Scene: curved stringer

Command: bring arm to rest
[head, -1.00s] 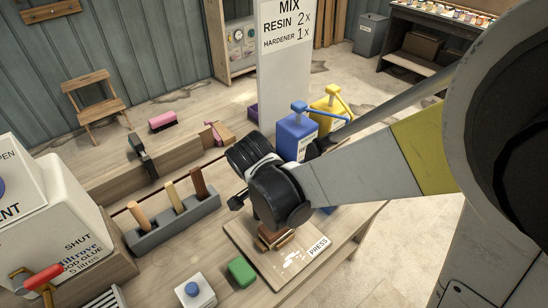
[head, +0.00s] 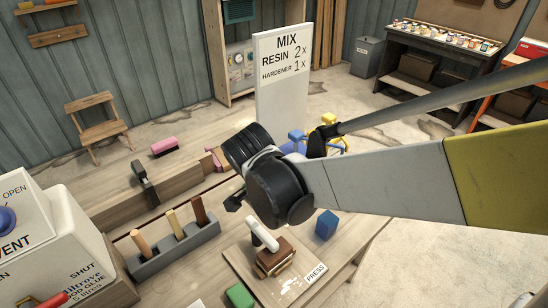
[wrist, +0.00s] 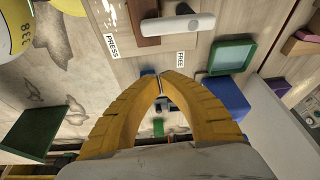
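My gripper shows in the wrist view as two yellow ribbed fingers (wrist: 163,76) whose tips meet. Nothing shows between them, so it looks shut and empty. In the head view my arm reaches in from the right. Its black wrist is above the workbench, near the board marked PRESS (head: 243,257); the fingers cannot be made out there. A brown block (head: 275,262) with a white handle (head: 262,234) stands on that board, below my wrist. The handle also shows in the wrist view (wrist: 178,26), apart from the fingertips.
Blue (head: 297,137) and yellow (head: 331,120) pump containers stand behind my arm, partly hidden. A grey rack (head: 175,249) with upright wooden handles, a white glue container (head: 62,235) and a green block (head: 239,296) are on the bench. A MIX sign (head: 283,85) stands behind.

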